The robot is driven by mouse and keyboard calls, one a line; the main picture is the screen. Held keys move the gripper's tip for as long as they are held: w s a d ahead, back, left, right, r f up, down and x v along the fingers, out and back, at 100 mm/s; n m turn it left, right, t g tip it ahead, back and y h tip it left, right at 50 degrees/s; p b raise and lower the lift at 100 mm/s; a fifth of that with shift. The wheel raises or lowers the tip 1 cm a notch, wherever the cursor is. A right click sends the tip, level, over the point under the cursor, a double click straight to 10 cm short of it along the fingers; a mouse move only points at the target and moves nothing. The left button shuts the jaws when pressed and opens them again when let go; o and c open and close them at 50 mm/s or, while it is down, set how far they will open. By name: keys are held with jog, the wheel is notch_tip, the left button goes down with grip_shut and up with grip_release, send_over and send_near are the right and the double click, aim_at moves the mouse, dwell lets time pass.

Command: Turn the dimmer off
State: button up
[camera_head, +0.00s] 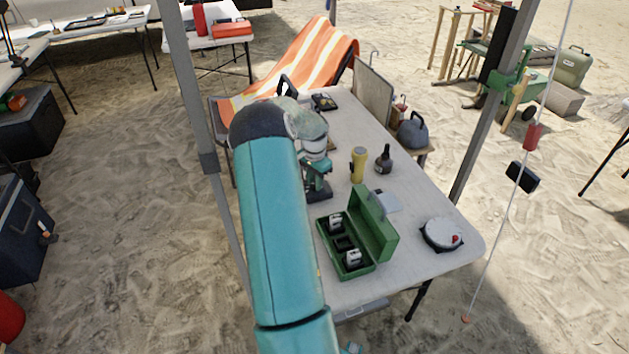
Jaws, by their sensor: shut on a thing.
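My arm reaches over the white folding table (415,215). My gripper (317,188) points down, low over the table's left part, just behind the green case. It is shut on a small dark object, mostly hidden by the gripper itself, so I cannot tell its shape. I cannot pick out the dimmer with certainty. A round white device (441,232) with a red knob lies at the table's right front corner, well apart from my gripper. A black box (522,176) hangs on a white cord beyond the table's right edge.
The open green case (372,238) with small white items stands near the front edge. A yellow flashlight (358,164), a dark bottle (384,160) and a pale flat item (387,200) are right of my gripper. Canopy poles (484,115) flank the table. The table's right side is partly clear.

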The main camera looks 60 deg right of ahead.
aim_at(314, 184)
jog(key=n, duration=0.3)
jog(key=shift+n, duration=2.3)
jog(key=o, duration=1)
notch_tip(314, 184, up, 14)
